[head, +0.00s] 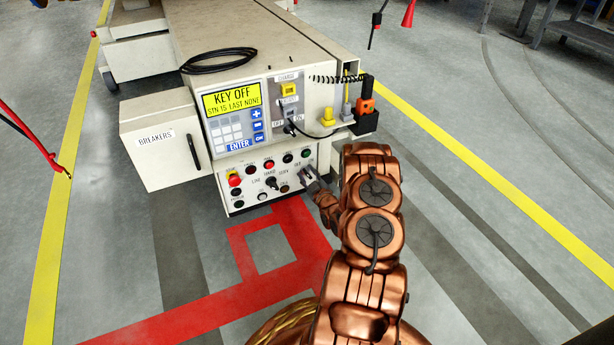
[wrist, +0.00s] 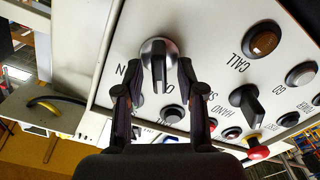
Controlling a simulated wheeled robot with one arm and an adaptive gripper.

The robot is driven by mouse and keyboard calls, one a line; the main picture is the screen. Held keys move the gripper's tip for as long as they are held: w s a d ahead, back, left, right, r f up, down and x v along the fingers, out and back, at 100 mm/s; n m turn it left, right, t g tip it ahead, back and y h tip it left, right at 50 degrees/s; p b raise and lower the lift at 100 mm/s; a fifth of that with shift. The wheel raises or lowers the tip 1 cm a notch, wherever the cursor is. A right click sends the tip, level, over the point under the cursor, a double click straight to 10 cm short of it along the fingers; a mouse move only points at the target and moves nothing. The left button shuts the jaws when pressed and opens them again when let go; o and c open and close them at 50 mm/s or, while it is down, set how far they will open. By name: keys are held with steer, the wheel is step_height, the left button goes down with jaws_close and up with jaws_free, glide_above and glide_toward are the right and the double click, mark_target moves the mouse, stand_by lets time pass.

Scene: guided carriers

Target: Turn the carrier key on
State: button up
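The carrier (head: 250,32) is a beige machine whose yellow display (head: 232,98) reads "KEY OFF". My gripper (head: 311,178) is at the right part of its lower control panel (head: 238,176). In the wrist view, a silver-rimmed switch (wrist: 158,50) with an upright key-like handle is on the panel, with partly hidden letters near it. My gripper (wrist: 158,80) is open, with one finger on each side of the handle and gaps visible between. Contact with the handle cannot be seen.
A black selector knob (wrist: 250,103) and a brown CALL button (wrist: 264,40) are close by. A red emergency button (head: 234,180) is at the panel's left. Another switch with OFF/ON labels (head: 290,128) is above. The breaker box (head: 160,140) juts out on the left.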

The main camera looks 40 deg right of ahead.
steer(key=shift+c, duration=0.4)
jaws_close()
steer(key=shift+r+m+p, duration=0.15)
steer(key=shift+m+p, duration=0.15)
steer(key=shift+p, duration=0.1)
steer(key=shift+r+m+p, duration=0.1)
steer(key=shift+m+p, duration=0.3)
steer(key=shift+p, duration=0.25)
steer(key=m+p, duration=0.3)
steer(key=shift+d+r+p, duration=0.1)
steer(key=shift+d+p, duration=0.05)
steer(key=shift+p, duration=0.2)
steer(key=m+p, duration=0.2)
steer(key=m, duration=0.1)
steer(key=shift+d+m, duration=0.15)
steer(key=shift+m, duration=0.25)
steer(key=shift+s+d+f+m+p, duration=0.15)
steer(key=shift+m+p, duration=0.3)
steer(key=shift+m, duration=0.5)
steer(key=shift+w+f+m+p, duration=0.15)
steer(key=shift+m+p, duration=0.25)
steer(key=shift+m, duration=0.55)
steer(key=shift+s, duration=0.1)
